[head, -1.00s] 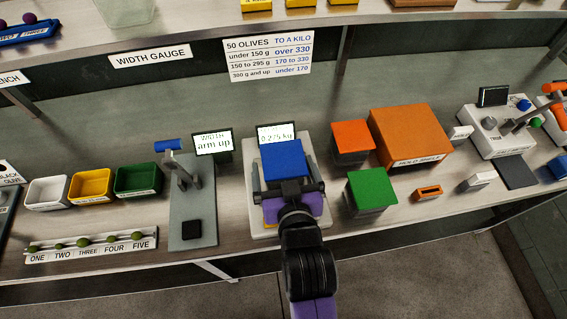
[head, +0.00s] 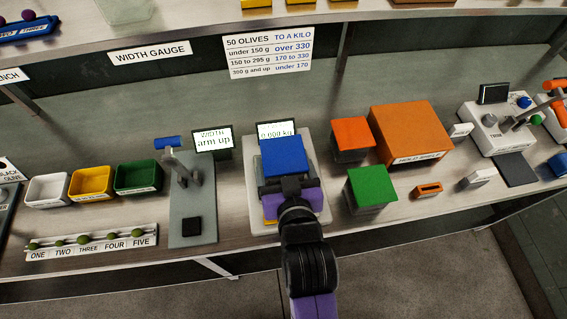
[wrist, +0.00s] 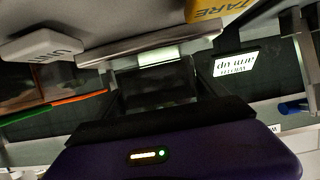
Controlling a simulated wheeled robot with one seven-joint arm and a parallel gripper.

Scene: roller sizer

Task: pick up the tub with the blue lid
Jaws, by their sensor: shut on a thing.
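The tub with the blue lid (head: 284,156) is over the pale scale (head: 253,208), in front of the scale's display (head: 277,129), which reads 0.000 kg. My gripper (head: 290,186) is shut on the tub from the near side. In the head view the lid looks about level, and my gripper hides the tub's near wall. The gap under the tub is hidden from above. In the wrist view a dark body (wrist: 152,88) fills the space between the fingers.
The green-lidded tub (head: 371,186) and orange-lidded tub (head: 352,134) stand close on the right, by a large orange box (head: 410,133). The width gauge (head: 192,195) stands close on the left. The shelf with the olive sign (head: 268,52) is behind.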

